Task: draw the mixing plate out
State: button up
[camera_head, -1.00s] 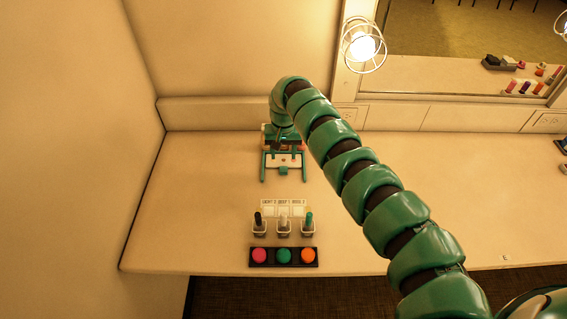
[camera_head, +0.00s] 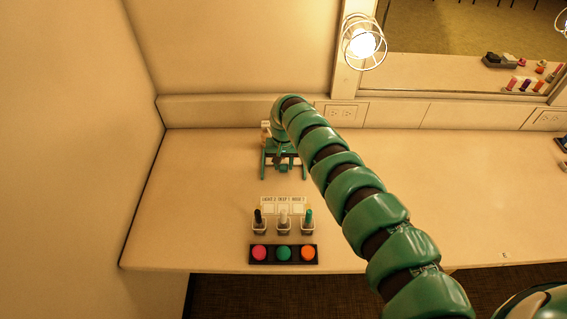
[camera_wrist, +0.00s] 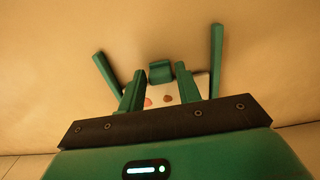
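The mixing plate (camera_wrist: 200,81) is pale with reddish and brown dabs. It shows in part between and beside my fingers in the wrist view. A green block (camera_wrist: 160,71), which looks like its handle, stands at its far edge. Two green rails flank it, left (camera_wrist: 106,72) and right (camera_wrist: 216,58). My gripper (camera_wrist: 160,80) is open, its two green fingers apart over the plate, with the block just beyond between their tips; I see no contact. In the head view my gripper (camera_head: 283,160) covers most of the plate between the rails.
In front stand several small pots with brushes (camera_head: 284,222), label cards (camera_head: 283,204) and a dark palette (camera_head: 283,254) with pink, green and orange paints. A wall is at the left; a caged lamp (camera_head: 363,44) and mirror (camera_head: 470,45) are behind. The counter (camera_head: 200,200) is clear on the left.

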grip_shut()
jog(key=p, duration=0.1)
jog(key=s+p, duration=0.1)
jog(key=p, duration=0.1)
jog(key=shift+d+r, duration=0.1)
jog(key=shift+r, duration=0.2)
jog(key=s+p, duration=0.3)
jog(key=p, duration=0.3)
jog(key=shift+s+f+p, duration=0.15)
jog(key=shift+s+p, duration=0.5)
jog(key=shift+s, duration=0.1)
jog(key=shift+s+f+p, duration=0.1)
jog(key=shift+s+p, duration=0.55)
jog(key=shift+s, duration=0.1)
jog(key=shift+w, duration=0.1)
jog(key=shift+o, duration=2.2)
grip_release()
notch_tip(320, 180, up, 17)
jog(key=b, duration=0.2)
jog(key=shift+r, duration=0.15)
